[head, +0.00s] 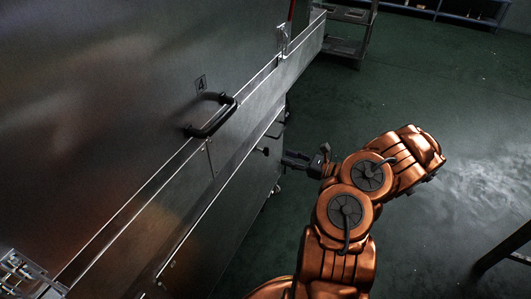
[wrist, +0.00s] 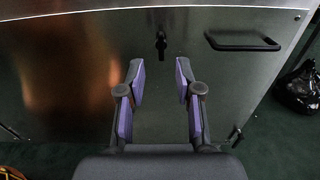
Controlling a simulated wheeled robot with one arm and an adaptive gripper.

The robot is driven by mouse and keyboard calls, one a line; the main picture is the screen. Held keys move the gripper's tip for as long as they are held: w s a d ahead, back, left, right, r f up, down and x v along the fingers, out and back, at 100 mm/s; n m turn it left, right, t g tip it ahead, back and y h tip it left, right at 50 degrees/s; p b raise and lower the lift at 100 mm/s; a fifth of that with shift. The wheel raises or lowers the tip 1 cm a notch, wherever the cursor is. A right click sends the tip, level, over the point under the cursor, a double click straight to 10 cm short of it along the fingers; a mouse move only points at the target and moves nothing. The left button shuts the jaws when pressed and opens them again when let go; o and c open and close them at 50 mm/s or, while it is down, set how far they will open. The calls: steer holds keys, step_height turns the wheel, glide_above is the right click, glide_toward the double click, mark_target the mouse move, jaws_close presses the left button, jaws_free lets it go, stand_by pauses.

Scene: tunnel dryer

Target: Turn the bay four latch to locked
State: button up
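The bay four latch, a small dark handle (wrist: 161,44), sits on the steel front panel in the wrist view. Its lever hangs roughly straight down. In the head view a small dark knob (head: 263,151) on the lower panel looks like the same latch. My gripper (wrist: 159,78) is open and empty, its two purple-padded fingers spread below the latch in the picture, apart from it. In the head view my gripper (head: 293,160) points left at the panel, its tips partly hidden at the panel's edge.
A black bar handle (wrist: 243,41) is right of the latch. Another bar handle (head: 212,116) is on the upper panel near the label. A dark bag (wrist: 298,88) lies on the floor at right. A metal cart (head: 345,35) stands behind. Green floor right of my arm is mostly clear.

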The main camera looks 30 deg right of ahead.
steer(key=b+x, duration=0.1)
steer(key=x, duration=0.7)
steer(key=shift+f+b, duration=0.2)
steer(key=shift+b, duration=0.2)
steer(key=shift+c, duration=0.4)
jaws_close()
